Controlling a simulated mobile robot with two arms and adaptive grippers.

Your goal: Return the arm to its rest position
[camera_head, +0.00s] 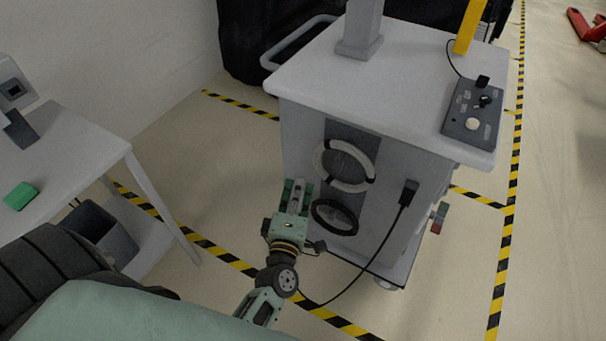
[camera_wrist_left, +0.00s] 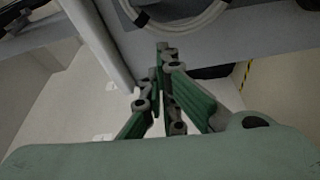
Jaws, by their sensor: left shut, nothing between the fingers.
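My left gripper (camera_head: 297,184) is in front of the left part of the white cart's (camera_head: 405,70) near side. Its green fingers also show in the left wrist view (camera_wrist_left: 163,50), drawn together with nothing between them. A white ring (camera_head: 344,166) and a dark ring (camera_head: 334,217) are on the cart's dark panel, just right of the gripper. Whether the fingers touch the cart cannot be told. My right gripper is not in view.
A black plug (camera_head: 409,192) with a cable hangs on the cart's near side. A control box (camera_head: 472,115) lies on the cart top. A white table (camera_head: 62,150) with a green block (camera_head: 20,196) stands at the left. Floor is open between table and cart.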

